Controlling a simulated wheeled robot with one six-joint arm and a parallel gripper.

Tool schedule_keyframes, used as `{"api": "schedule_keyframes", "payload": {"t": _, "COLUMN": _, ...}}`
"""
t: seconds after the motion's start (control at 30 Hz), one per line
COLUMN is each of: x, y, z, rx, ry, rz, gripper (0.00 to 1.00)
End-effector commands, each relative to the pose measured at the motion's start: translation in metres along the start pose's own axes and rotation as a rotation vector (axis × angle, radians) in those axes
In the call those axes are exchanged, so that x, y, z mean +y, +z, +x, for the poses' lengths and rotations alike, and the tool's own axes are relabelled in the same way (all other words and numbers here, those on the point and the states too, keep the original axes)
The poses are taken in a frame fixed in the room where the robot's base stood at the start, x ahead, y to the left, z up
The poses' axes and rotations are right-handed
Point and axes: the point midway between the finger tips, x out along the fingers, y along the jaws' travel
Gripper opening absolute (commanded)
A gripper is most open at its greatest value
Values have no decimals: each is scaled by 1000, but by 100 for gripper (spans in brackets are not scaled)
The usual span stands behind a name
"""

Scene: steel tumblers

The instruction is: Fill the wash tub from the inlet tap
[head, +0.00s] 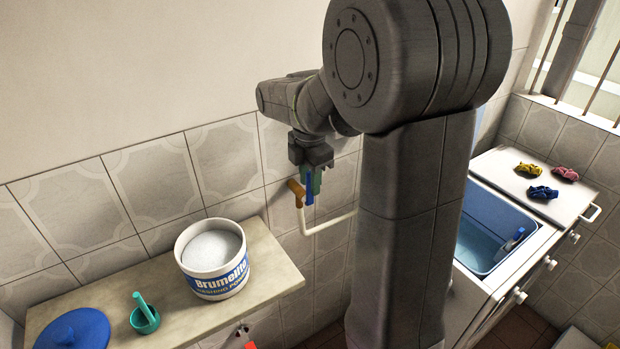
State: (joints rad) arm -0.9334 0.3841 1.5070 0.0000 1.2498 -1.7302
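The wash tub (468,250) is the blue basin of a white machine at right, partly hidden by my arm. A pale blue surface shows low inside it; I cannot tell how deep any water is. The inlet tap (297,190) is a brown-orange fitting at the tiled wall, with a blue lever (309,190). A cream pipe (328,224) runs from the tap towards the right, behind my arm. My gripper (314,186), with teal fingers, points down right at the blue lever. The fingers overlap the lever, and I cannot tell whether they grip it.
A washing powder bucket (214,281), a teal cup with a handle (145,319) and a blue lid (68,332) are on a stone shelf (274,277) at left. Yellow, pink and blue bundles lie on the machine's white top (510,190). A blue part (512,243) sits at the tub's right wall.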

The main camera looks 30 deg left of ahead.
Motion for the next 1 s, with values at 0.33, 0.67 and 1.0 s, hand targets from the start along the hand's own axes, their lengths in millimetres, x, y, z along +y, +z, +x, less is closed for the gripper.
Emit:
{"api": "schedule_keyframes", "payload": {"t": 0.33, "x": 0, "y": 0, "z": 0, "rx": 0, "ry": 0, "rz": 0, "gripper": 0}}
{"api": "schedule_keyframes", "payload": {"t": 0.67, "x": 0, "y": -3, "z": 0, "rx": -29, "ry": -1, "rz": -3, "gripper": 0}}
{"api": "schedule_keyframes", "payload": {"t": 1.0, "x": 0, "y": -20, "z": 3, "rx": -236, "ry": -1, "rz": -8, "gripper": 0}}
